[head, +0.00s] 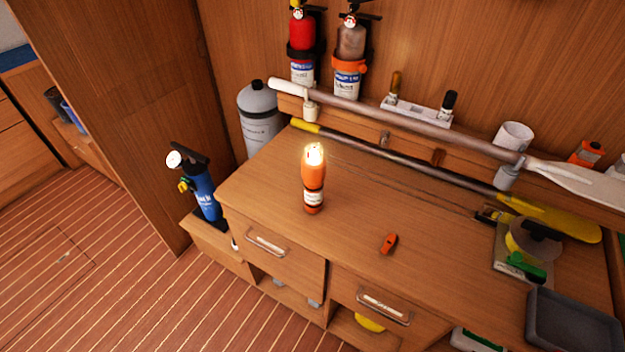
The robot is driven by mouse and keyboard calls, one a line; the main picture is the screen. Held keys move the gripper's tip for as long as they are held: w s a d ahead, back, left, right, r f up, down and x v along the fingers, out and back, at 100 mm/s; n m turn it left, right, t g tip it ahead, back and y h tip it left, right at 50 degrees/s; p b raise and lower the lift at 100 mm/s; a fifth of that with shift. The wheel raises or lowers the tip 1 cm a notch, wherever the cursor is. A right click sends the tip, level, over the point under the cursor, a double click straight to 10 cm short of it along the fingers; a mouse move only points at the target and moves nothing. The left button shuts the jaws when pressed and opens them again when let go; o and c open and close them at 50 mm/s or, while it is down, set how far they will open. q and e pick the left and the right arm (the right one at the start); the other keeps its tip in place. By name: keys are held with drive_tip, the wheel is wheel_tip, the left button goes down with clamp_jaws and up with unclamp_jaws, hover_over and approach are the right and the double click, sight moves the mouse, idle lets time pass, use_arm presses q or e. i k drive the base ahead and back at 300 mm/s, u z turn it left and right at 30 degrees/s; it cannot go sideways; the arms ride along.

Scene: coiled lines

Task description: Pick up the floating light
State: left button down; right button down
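The floating light (313,185) is an orange cylinder with a white label and a bright glowing top. It stands upright on the wooden counter (350,233), near the counter's left end. Nothing touches it. Neither of my grippers is in the head view.
A small orange object (388,244) lies right of the light. Two paddles, one grey-white (400,123) and one yellow-ended (400,160), run along the back. A grey tray (572,325) and a round-topped device (532,240) occupy the right. The counter around the light is clear.

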sight(314, 163)
drive_tip(key=z, duration=1.7)
drive_tip(key=k, duration=1.25)
drive_tip(key=u, duration=1.85)
drive_tip(key=i, duration=0.5)
drive_tip(key=u, duration=0.1)
